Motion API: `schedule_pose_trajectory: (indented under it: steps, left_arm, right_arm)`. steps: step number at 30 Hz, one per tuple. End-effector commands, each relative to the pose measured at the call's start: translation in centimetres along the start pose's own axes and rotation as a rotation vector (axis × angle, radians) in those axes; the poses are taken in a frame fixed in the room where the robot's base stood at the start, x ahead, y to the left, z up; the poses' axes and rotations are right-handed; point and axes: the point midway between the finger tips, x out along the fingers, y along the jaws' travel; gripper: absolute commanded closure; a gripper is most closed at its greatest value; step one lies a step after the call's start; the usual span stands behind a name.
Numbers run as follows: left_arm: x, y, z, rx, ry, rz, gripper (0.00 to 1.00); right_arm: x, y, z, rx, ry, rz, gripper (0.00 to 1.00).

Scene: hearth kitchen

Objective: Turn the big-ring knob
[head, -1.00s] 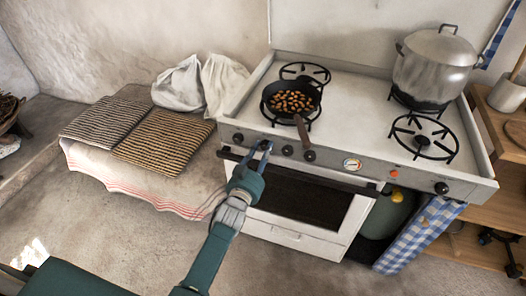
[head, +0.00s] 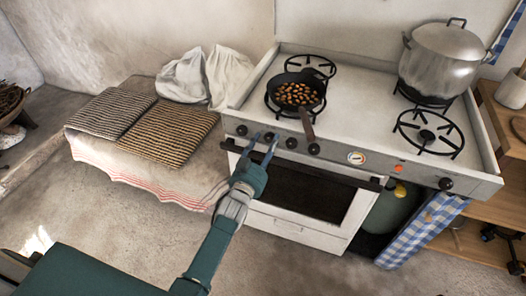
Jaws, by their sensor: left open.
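The stove (head: 330,165) has a grey front panel with a row of dark round knobs. The leftmost knob (head: 241,130) is clear of my gripper. A second knob (head: 268,136) is at the tips of my left gripper (head: 264,142). Two more knobs, a third (head: 291,142) and a fourth (head: 313,149), follow to the right, and a far-right knob (head: 446,184) stands alone. I cannot tell from markings which is the big-ring knob. My left gripper is open, its blue fingers apart and pointing at the panel. Contact with the knob cannot be told. My right gripper is not in view.
A pan (head: 297,92) of brown pieces sits on the front-left burner, its handle reaching over the panel. A large lidded pot (head: 440,62) stands at the back right. The oven handle bar (head: 300,165) runs just below the knobs. Striped cushions (head: 168,132) lie on the left ledge.

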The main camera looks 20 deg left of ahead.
Motion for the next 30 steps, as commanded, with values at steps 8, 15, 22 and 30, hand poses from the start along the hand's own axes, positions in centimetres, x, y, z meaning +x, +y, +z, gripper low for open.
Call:
schedule_pose_trajectory:
  steps: [8,15,22,30]
  left_arm:
    - [-4.9,0.1,0.2,0.0,-0.004,0.002,0.51]
    - [-9.6,0.1,0.2,0.0,-0.005,0.002,0.51]
    - [-11.7,0.1,0.1,0.001,-0.003,0.001,0.51]
    - [-11.8,0.1,0.1,0.001,-0.003,0.001,0.51]
  right_arm:
    - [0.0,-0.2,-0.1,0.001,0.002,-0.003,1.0]
    - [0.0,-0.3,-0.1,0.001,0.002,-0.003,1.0]
    - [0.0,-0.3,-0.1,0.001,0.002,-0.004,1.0]
    - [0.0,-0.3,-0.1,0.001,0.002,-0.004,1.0]
